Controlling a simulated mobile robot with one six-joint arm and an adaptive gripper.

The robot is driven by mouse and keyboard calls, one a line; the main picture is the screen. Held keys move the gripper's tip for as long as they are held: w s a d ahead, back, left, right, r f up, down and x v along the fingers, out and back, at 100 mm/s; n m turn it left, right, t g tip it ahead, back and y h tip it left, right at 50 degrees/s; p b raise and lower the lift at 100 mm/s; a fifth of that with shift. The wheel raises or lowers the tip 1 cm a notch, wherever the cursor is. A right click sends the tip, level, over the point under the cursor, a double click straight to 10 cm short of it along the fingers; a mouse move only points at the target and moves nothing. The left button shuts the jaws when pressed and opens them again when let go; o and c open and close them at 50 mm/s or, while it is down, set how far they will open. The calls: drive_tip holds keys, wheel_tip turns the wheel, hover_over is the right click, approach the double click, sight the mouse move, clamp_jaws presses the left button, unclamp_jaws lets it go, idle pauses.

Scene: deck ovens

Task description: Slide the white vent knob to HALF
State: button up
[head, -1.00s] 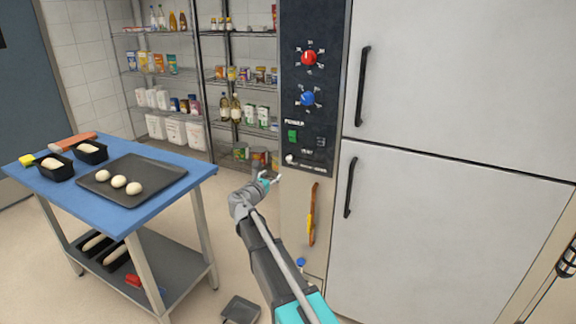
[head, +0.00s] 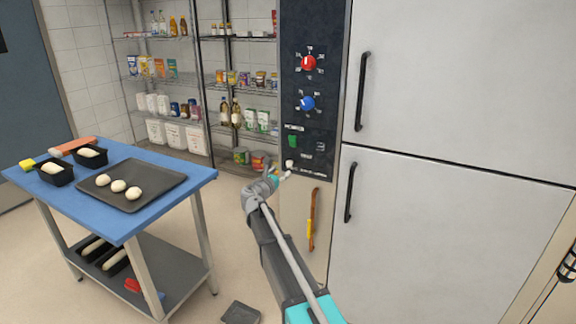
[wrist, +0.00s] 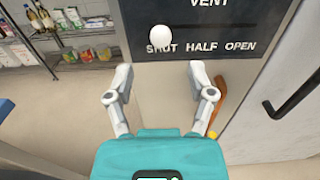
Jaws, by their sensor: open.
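The white vent knob (wrist: 160,34) sits on the dark control panel (wrist: 222,18), just above the label SHUT in the wrist view. The words SHUT, HALF and OPEN run left to right below it, under the heading VENT. In the head view the knob (head: 290,164) is at the panel's lower left. My gripper (wrist: 161,72) is open and empty, its two fingers spread below the label row. The knob lies between the fingers' lines but beyond their tips, and I see no contact. In the head view my gripper (head: 279,174) is just below and left of the knob.
Above the vent are a red dial (head: 308,62), a blue dial (head: 307,103) and a green power switch (head: 292,141). Oven doors with black handles (head: 350,190) are right. A blue table (head: 140,222) with dough stands left.

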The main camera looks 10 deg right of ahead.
sight(288, 165)
drive_tip(key=x, duration=0.7)
drive_tip(key=shift+w+d, duration=0.15)
drive_tip(key=shift+w, duration=0.05)
drive_tip(key=shift+c, duration=0.3)
clamp_jaws()
